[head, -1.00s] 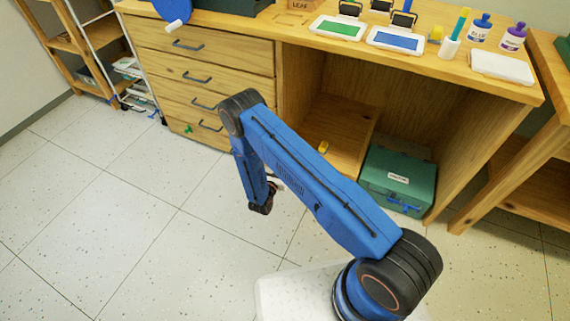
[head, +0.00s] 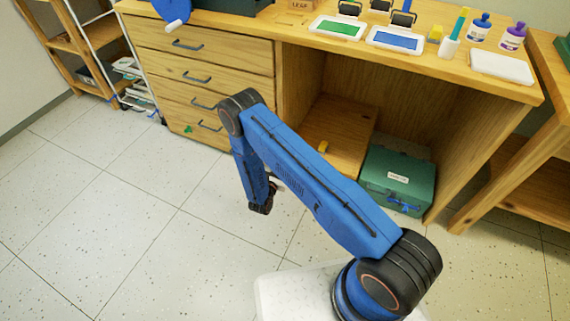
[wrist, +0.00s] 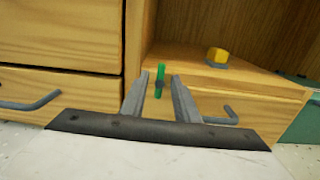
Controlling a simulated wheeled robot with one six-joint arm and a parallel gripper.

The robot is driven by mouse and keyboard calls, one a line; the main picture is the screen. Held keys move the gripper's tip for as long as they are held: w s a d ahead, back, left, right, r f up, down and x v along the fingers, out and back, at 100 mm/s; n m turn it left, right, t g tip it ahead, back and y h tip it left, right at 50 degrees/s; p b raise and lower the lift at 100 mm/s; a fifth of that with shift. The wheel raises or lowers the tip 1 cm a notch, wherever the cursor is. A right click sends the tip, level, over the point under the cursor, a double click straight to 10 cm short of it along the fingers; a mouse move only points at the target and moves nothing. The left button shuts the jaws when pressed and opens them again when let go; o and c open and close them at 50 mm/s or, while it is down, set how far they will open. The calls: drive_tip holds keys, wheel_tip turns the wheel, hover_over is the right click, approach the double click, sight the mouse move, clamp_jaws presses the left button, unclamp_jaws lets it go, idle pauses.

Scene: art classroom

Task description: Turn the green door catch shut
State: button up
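The green door catch (wrist: 160,76) shows in the wrist view as a narrow upright bar with a dark pivot. It is at the left edge of a low wooden door front (wrist: 250,110) with a grey handle (wrist: 222,117). My gripper (wrist: 158,84) is open, its two grey fingers apart, and the catch appears in the gap between them. I cannot tell how far the fingertips are from the catch, and no contact is visible. In the head view my gripper (head: 265,200) hangs low in front of the desk, and my arm hides the catch area.
A yellow object (wrist: 217,57) sits on top of the low wooden unit. Drawers with grey handles (head: 195,77) stand to the left. A teal box (head: 398,178) is under the desk at right. A small green piece (head: 188,129) shows by the bottom drawer. The floor at left is clear.

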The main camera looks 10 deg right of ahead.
drive_tip(key=v, duration=1.7)
drive_tip(key=shift+s, duration=0.15)
drive_tip(key=shift+a, duration=0.1)
drive_tip(key=w+d+r+m+g+h, duration=0.1)
drive_tip(key=d+r+m+g+h, duration=0.2)
drive_tip(key=r, duration=0.7)
drive_tip(key=w+d+r+m+g+h, duration=0.15)
drive_tip(key=d+r+m+g, duration=0.3)
drive_tip(key=r, duration=0.45)
drive_tip(key=s+d+r+m+g+y, duration=0.1)
drive_tip(key=s+d+r+m+g, duration=0.25)
drive_tip(key=d+r, duration=0.4)
drive_tip(key=s+d+r+m+g+y, duration=0.1)
drive_tip(key=s+d+r+m+g, duration=0.3)
drive_tip(key=r, duration=0.6)
drive_tip(key=s+d+r+m+y, duration=0.3)
drive_tip(key=s+r+m, duration=0.1)
drive_tip(key=s+r, duration=0.2)
drive_tip(key=s+d+r+m+y, duration=0.3)
drive_tip(key=s+r+m+y, duration=0.1)
drive_tip(key=s+r, duration=0.25)
drive_tip(key=s+a+r+m+t+y, duration=0.1)
drive_tip(key=s+r+m+t+y, duration=0.1)
drive_tip(key=s, duration=0.5)
drive_tip(key=s+a+r+m+t+y, duration=0.1)
drive_tip(key=s+r+m+t+y, duration=0.2)
drive_tip(key=s+r, duration=0.3)
drive_tip(key=shift+s+a+r+m+y, duration=0.3)
drive_tip(key=shift+s+a+r+y, duration=0.05)
drive_tip(key=shift+r+y, duration=0.2)
